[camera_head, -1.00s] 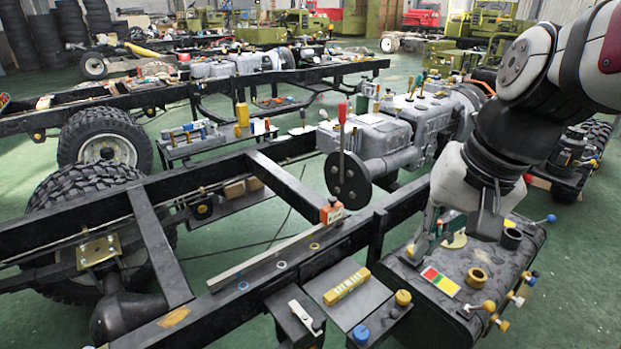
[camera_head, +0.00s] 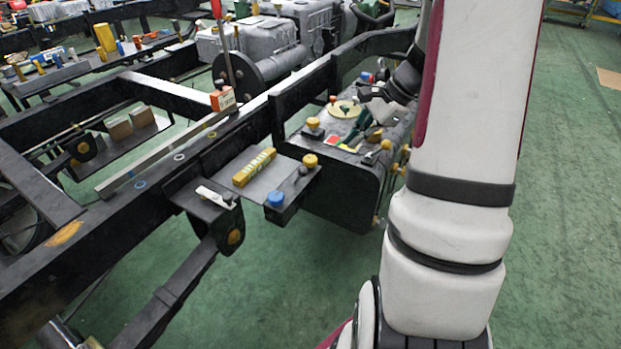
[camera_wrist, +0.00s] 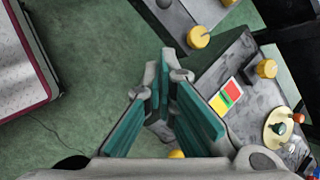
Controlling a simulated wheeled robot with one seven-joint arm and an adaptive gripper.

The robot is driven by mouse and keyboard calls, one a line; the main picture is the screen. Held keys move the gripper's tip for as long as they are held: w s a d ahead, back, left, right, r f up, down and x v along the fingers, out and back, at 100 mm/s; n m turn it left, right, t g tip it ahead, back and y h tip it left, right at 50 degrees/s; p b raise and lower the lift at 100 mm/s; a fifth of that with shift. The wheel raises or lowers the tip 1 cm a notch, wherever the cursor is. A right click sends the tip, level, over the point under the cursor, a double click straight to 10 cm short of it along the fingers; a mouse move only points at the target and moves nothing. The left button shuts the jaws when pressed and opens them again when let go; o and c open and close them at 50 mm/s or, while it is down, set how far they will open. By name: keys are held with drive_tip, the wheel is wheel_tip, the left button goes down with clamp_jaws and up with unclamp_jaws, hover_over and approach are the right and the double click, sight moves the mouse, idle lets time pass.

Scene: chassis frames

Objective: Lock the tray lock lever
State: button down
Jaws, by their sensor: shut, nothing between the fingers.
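A small pale lever (camera_head: 214,196) lies flat on a dark bracket on the near side of the chassis rail; it looks like the lock lever, but I cannot be sure. Beside it is a flat dark tray (camera_head: 228,172) with a yellow block (camera_head: 254,167) on it. A yellow knob (camera_head: 310,160) stands at the tray's right corner and also shows in the wrist view (camera_wrist: 198,37). The pale lever is not visible in the wrist view.
The dark tank (camera_head: 330,190) carries knobs, a gold disc (camera_head: 344,109) and a coloured label (camera_wrist: 227,96). A blue knob (camera_head: 275,199) stands on the tray's front edge. An orange block (camera_head: 223,99) with a tall rod stands behind. Green floor in front is clear.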

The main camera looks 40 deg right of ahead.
sight(299, 176)
drive_tip(key=shift+s+d+f+m, duration=0.2)
drive_tip(key=shift+d+f, duration=0.15)
drive_tip(key=shift+f, duration=0.2)
drive_tip(key=shift+s+d+f+m, duration=0.1)
drive_tip(key=shift+d+f+m, duration=0.15)
drive_tip(key=shift+f, duration=0.25)
drive_tip(key=shift+f, duration=0.1)
drive_tip(key=w+a+f+b, duration=0.5)
drive_tip(key=a+f, duration=0.2)
drive_tip(key=shift+w+f, duration=0.15)
drive_tip(key=shift+w, duration=0.15)
drive_tip(key=shift+p, duration=0.5)
drive_tip(key=shift+w+r+p, duration=0.1)
drive_tip(key=shift+r+p, duration=0.15)
drive_tip(key=shift+p, duration=0.35)
